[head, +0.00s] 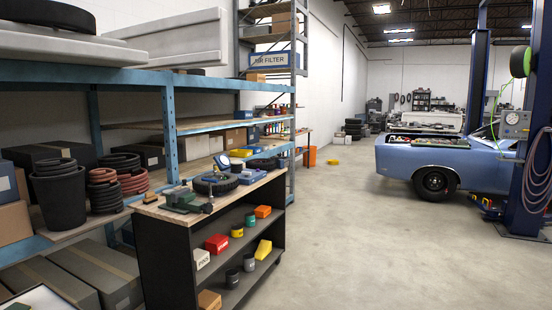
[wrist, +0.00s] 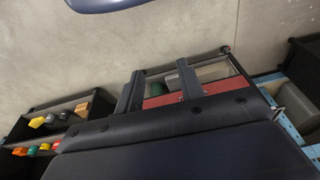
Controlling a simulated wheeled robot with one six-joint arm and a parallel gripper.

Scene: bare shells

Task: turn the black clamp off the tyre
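A black tyre (head: 226,187) lies flat on the wooden top of the black workbench in the head view. A small dark upright piece (head: 209,190) is at its near edge; it is too small to tell whether this is the black clamp. My gripper (wrist: 158,80) shows only in the wrist view. Its two dark fingers stand apart, with a gap between them and nothing held. Neither the tyre nor the clamp can be made out in the wrist view.
The workbench (head: 165,240) has coloured boxes and tins on its shelves. A green vice-like tool (head: 181,200) is left of the tyre. Blue shelving (head: 170,135) stands behind. Open floor (head: 370,240) is to the right, with a blue car (head: 450,158) beyond.

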